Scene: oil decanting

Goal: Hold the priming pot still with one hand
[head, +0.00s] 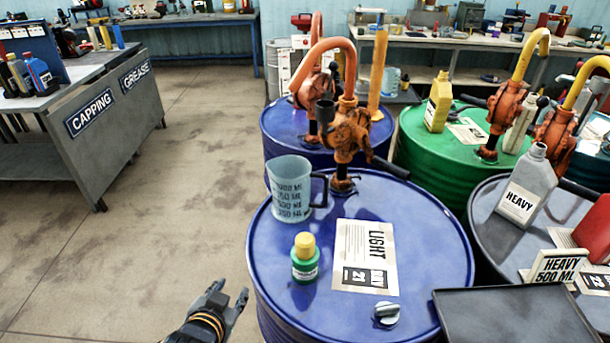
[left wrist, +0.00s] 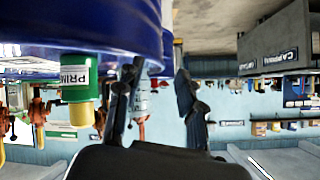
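The priming pot (head: 305,262) is a small green bottle with a yellow cap and a white label. It stands upright on the blue drum (head: 430,232), near its front left edge. In the left wrist view, which looks upside down, the pot (left wrist: 78,82) shows left of my fingers, with "PRIME" on its label. My left gripper (head: 230,296) is open and empty, left of and in front of the drum's edge, apart from the pot. In the wrist view its fingers (left wrist: 157,100) are spread wide. My right gripper is not in view.
A measuring jug (head: 290,190) stands behind the pot, beside the orange pump (head: 347,133). A "LIGHT" sheet (head: 364,256) and a grey cap (head: 386,313) lie to its right. A dark tray (head: 515,318) is at the front right. The floor left of the drum is clear.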

